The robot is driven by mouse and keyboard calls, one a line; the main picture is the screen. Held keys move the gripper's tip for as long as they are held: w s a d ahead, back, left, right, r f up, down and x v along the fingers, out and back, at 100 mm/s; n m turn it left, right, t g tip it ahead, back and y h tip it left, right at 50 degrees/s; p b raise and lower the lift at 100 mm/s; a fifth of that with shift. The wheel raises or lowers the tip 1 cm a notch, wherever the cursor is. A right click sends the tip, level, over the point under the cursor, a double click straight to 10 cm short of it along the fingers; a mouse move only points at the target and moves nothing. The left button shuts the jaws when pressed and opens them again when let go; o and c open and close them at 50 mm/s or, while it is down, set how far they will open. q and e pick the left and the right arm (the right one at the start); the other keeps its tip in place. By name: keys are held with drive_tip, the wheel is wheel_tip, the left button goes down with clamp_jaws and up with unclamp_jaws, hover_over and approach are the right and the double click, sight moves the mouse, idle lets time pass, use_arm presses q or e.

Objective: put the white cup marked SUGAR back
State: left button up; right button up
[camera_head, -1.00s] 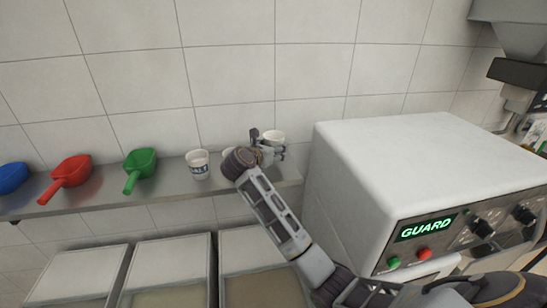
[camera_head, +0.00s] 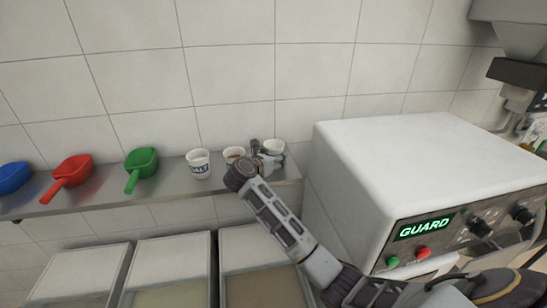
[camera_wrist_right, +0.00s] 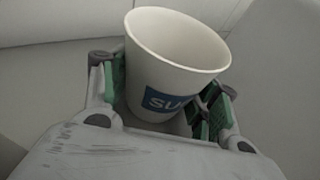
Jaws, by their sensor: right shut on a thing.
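The white cup marked SUGAR (camera_wrist_right: 178,55) is between the fingers of my right gripper (camera_wrist_right: 165,105) in the right wrist view. Its blue label shows the letters "SU"; the rest is hidden by a finger. In the head view the cup (camera_head: 274,146) is at the right end of the shelf (camera_head: 115,196), with my right gripper (camera_head: 266,151) shut on it. The cup looks upright. I cannot tell whether its base touches the shelf. My left gripper is not in view.
A white SALT cup (camera_head: 199,164) and another white cup (camera_head: 233,154) with brown contents stand left of my gripper. Green (camera_head: 141,166), red (camera_head: 72,172) and blue (camera_head: 12,177) scoops lie further left. A white GUARD machine (camera_head: 420,170) stands close on the right. Bins (camera_head: 170,248) are below.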

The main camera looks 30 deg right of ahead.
drive_tip(key=shift+f, duration=0.2)
drive_tip(key=o, duration=0.7)
drive_tip(key=shift+o, duration=0.2)
drive_tip(key=shift+r, duration=0.2)
drive_tip(key=shift+a, duration=0.1)
drive_tip(key=shift+s+a+r, duration=0.1)
drive_tip(key=shift+s+a, duration=0.15)
drive_tip(key=shift+a, duration=0.05)
drive_tip(key=shift+b+v, duration=1.25)
drive_tip(key=shift+v, duration=4.25)
